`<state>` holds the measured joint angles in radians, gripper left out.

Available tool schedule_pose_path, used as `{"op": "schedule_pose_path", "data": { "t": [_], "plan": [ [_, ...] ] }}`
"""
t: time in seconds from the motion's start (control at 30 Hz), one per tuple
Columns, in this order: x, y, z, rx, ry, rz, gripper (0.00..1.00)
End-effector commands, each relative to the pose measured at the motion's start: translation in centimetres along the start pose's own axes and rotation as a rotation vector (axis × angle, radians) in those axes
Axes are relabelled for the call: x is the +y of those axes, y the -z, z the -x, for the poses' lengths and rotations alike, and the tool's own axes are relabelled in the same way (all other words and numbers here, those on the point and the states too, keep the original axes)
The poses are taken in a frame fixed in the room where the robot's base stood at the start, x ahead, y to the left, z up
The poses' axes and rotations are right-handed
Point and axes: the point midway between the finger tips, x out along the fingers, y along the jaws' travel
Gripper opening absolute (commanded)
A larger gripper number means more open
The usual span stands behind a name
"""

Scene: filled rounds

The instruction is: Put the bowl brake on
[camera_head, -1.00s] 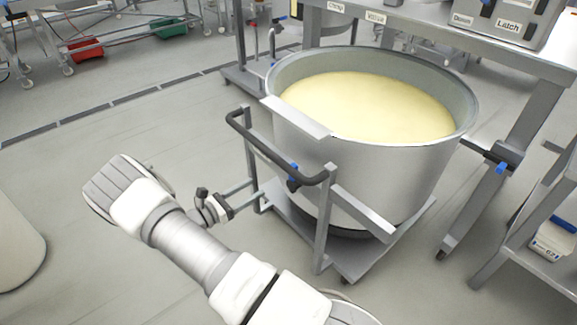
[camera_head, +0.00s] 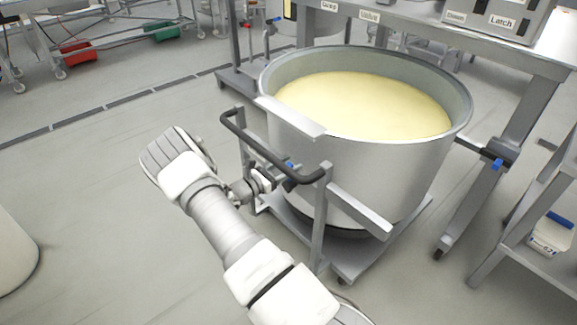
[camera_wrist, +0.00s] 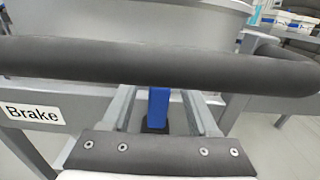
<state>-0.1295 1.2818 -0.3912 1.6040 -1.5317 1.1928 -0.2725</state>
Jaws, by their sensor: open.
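The large steel bowl (camera_head: 390,165) of pale yellow mix stands on a wheeled grey frame with a black push handle (camera_head: 262,150). A blue brake lever (camera_head: 290,165) sits just behind the handle; in the wrist view the lever (camera_wrist: 158,105) stands upright on a black base beside a "Brake" label (camera_wrist: 32,114). My gripper (camera_head: 276,179) reaches in under the handle from the left. In the wrist view its two grey fingers (camera_wrist: 160,99) are open, with the lever showing between them and gaps at both sides. The handle hides the lever's top and the fingertips.
The black handle bar (camera_wrist: 130,62) crosses close over my fingers. A steel bench (camera_head: 420,30) with labels, including "Valve" and "Latch", stands behind the bowl. Another blue-tipped part (camera_head: 497,164) is at the bowl's right. Open floor lies to the left.

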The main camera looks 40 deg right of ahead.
Motion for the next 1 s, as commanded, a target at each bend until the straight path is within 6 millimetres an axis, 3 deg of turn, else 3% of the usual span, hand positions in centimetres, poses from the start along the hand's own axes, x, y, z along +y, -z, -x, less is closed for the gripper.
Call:
{"op": "schedule_pose_path", "data": {
  "t": [0.23, 0.57, 1.0],
  "plan": [
    [-0.01, -0.01, -0.08, 0.000, 0.000, 0.000, 0.60],
    [-0.01, 0.00, -0.04, 0.000, 0.000, 0.000, 0.01],
    [-0.01, 0.01, -0.02, 0.000, 0.000, 0.000, 0.00]
  ]
}}
